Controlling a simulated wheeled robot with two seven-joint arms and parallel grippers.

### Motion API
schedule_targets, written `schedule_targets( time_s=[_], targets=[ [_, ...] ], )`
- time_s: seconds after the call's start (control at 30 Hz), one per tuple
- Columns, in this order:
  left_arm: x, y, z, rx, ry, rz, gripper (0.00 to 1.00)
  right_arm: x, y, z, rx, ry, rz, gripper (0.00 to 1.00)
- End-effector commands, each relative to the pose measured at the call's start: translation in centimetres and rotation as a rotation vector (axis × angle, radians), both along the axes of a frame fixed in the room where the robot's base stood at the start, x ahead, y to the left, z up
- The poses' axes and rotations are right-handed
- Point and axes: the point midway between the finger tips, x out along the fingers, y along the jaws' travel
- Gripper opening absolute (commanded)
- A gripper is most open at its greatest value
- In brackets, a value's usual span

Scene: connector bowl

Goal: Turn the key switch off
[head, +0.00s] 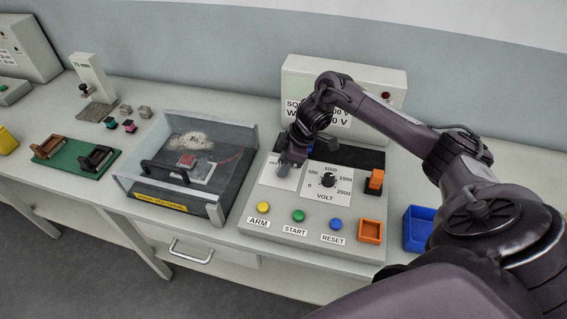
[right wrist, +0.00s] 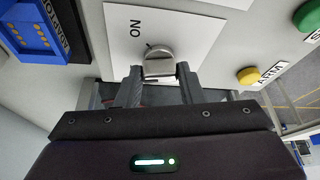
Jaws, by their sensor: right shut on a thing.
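The key switch sits on a white plate (head: 268,181) at the left of the sloped control panel (head: 256,222). In the right wrist view the silver key (right wrist: 158,66) stands out from its round base, and the word ON shows on the plate (right wrist: 185,30). My right gripper (head: 287,168) reaches down over the plate from the upper right and hides the key in the head view. In the right wrist view its two fingers (right wrist: 159,74) are closed on the sides of the key. My left gripper is in neither view.
A voltage dial (head: 328,180) is right of the plate. Yellow (head: 264,206), green (head: 298,215) and blue (head: 336,225) buttons line the panel's front. An orange rocker (head: 376,180) is at right. A clear-lidded box (head: 190,165) stands left; a blue bin (head: 419,228) stands right.

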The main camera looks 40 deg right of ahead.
Motion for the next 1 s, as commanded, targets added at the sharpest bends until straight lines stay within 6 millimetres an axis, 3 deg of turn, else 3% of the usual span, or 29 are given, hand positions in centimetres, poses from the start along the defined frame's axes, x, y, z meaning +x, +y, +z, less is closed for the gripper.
schedule_targets(
  time_s=[0.5,1.0],
  targets=[
    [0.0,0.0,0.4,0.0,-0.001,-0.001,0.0,0.4,-0.2,0.4,-0.002,-0.003,0.413,0.12],
    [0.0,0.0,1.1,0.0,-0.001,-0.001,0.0,0.5,-0.2,0.2,-0.002,-0.005,0.55,0.12]
  ],
)
